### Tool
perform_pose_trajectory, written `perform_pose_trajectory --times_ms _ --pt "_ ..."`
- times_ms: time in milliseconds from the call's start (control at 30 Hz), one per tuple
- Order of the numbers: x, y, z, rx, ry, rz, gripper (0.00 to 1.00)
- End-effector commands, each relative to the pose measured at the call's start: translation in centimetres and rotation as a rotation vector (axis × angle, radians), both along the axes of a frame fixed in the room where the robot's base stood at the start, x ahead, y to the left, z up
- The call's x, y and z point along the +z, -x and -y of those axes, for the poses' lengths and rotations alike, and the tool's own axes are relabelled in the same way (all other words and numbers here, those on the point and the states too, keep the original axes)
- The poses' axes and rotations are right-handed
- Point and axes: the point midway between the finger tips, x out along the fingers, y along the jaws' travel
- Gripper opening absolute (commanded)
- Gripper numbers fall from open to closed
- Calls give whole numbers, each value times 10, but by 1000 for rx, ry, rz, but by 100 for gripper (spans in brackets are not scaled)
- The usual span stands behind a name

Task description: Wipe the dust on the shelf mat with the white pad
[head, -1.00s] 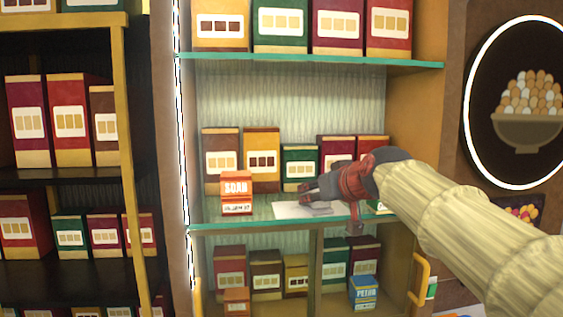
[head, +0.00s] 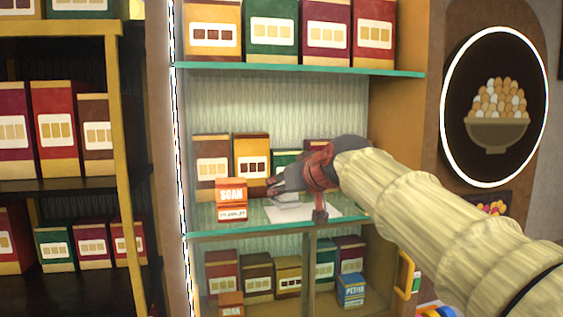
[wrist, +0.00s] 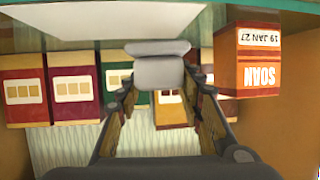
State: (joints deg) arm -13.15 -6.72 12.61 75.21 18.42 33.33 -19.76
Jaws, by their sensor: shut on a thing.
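My gripper (head: 274,187) reaches over the middle glass shelf and is shut on the white pad (head: 290,205). In the wrist view the pad (wrist: 160,70) sits between the fingertips (wrist: 160,85). I cannot tell whether the pad touches the mat. No dust is clear on the visible mat.
An orange box (head: 231,200) stands close left of my gripper; it also shows in the wrist view (wrist: 255,62). Several sweet boxes (head: 251,158) line the back of the shelf. Another shelf (head: 300,69) runs above, and a blue box (head: 351,290) stands below.

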Motion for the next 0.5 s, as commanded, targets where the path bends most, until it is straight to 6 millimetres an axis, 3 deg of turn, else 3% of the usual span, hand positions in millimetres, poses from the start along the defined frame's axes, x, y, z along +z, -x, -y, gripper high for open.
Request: perform_pose_trajectory --times_ms 33,500 --pt "10 1 0 0 -2 4 12" --pt "49 6 3 -3 -1 4 12"
